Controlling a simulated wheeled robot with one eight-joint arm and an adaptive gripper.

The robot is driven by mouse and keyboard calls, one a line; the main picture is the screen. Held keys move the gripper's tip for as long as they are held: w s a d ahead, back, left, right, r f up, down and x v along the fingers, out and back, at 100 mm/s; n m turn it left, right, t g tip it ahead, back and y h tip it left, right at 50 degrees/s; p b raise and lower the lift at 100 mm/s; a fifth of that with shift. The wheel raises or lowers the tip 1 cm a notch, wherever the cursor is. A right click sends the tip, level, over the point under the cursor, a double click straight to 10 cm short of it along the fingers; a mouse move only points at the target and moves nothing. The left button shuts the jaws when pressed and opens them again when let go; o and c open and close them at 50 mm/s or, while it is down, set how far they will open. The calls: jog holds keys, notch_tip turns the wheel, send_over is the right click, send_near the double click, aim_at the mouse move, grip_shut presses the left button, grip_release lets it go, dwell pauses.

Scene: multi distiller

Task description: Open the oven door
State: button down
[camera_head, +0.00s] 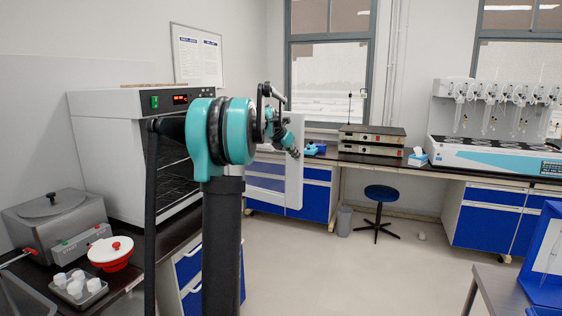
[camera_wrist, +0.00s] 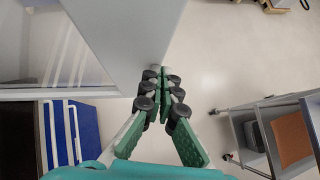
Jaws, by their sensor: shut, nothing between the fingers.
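The oven (camera_head: 105,150) is a white box with a black control strip and red display, on the left bench in the head view. Its dark interior with wire racks shows behind my arm. The oven door (camera_head: 294,175) is a white panel with a window, standing swung out from the oven to the right of my arm. My gripper (camera_head: 294,152) is at the door in the head view. In the wrist view my gripper (camera_wrist: 161,75) is shut and empty, its fingertips close to the edge of the white door panel (camera_wrist: 130,35); contact cannot be told.
A grey water bath (camera_head: 55,222), a red-and-white pot (camera_head: 111,253) and a tray of white cups (camera_head: 78,289) are on the near left bench. A blue stool (camera_head: 381,193) stands by the far bench. A metal trolley (camera_wrist: 265,135) is at right. Floor between is clear.

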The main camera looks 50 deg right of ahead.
jog(key=w+d, duration=0.4)
jog(key=d, duration=1)
jog(key=shift+w+d, duration=0.15)
jog(key=shift+d, duration=0.2)
